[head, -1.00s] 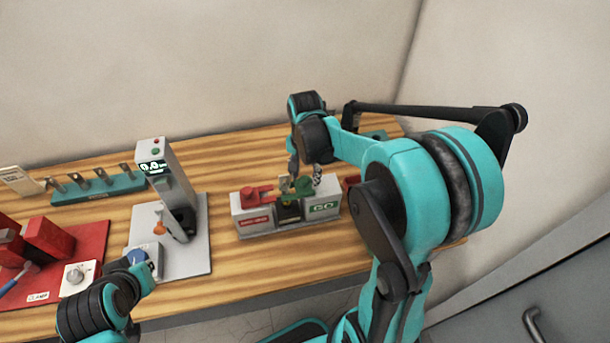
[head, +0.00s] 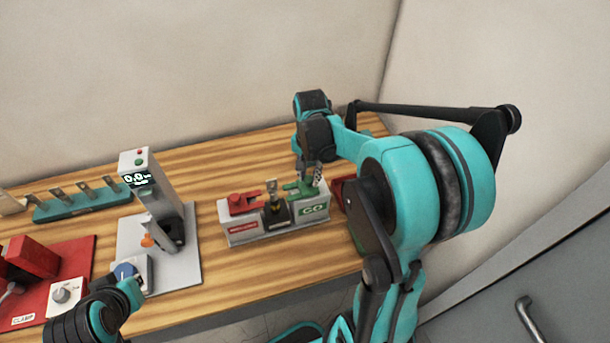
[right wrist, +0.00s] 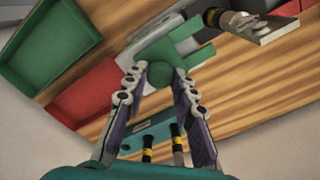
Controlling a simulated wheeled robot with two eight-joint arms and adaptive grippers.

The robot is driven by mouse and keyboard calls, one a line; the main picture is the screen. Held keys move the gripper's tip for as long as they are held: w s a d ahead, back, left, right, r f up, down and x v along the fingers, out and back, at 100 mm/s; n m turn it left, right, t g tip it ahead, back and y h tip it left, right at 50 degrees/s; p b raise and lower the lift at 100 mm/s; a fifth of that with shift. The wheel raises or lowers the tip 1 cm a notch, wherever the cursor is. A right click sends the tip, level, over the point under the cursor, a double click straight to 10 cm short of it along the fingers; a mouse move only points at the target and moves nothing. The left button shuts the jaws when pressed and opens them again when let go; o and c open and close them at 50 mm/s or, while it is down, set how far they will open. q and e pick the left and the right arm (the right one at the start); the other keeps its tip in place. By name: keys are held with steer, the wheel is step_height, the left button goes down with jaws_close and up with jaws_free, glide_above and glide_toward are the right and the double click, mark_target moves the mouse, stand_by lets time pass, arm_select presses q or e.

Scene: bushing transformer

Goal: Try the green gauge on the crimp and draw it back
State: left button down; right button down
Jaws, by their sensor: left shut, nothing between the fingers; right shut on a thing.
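The green gauge (head: 297,188) is a forked plate above the GO end of a grey gauge block (head: 245,228). My right gripper (head: 316,165) is shut on it. The right wrist view shows the gauge (right wrist: 172,56) between the fingertips (right wrist: 163,78), its open fork towards the crimp. The crimp is on a metal lug piece (head: 271,186) upright in a black holder mid-block; this piece also shows in the right wrist view (right wrist: 238,22). The fork tips are clear of it. My left gripper (head: 134,280) is shut and empty by a blue knob.
A red gauge (head: 243,202) sits on the block's left end. Left of the block are a grey press with a display (head: 140,180), a red clamp base (head: 78,262) and a teal rack of lugs (head: 85,203). Green (right wrist: 50,45) and red trays (right wrist: 82,103) are near my right gripper.

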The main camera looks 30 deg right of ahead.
mark_target(311, 178)
steer(key=c, duration=1.3)
jaws_free()
steer(key=shift+d, duration=0.15)
steer(key=shift+c, duration=0.2)
steer(key=shift+o, duration=0.6)
steer(key=shift+s+d, duration=0.1)
steer(key=shift+d, duration=0.05)
steer(key=shift+r, duration=0.3)
step_height(311, 178, up, 11)
steer(key=shift+r, duration=0.2)
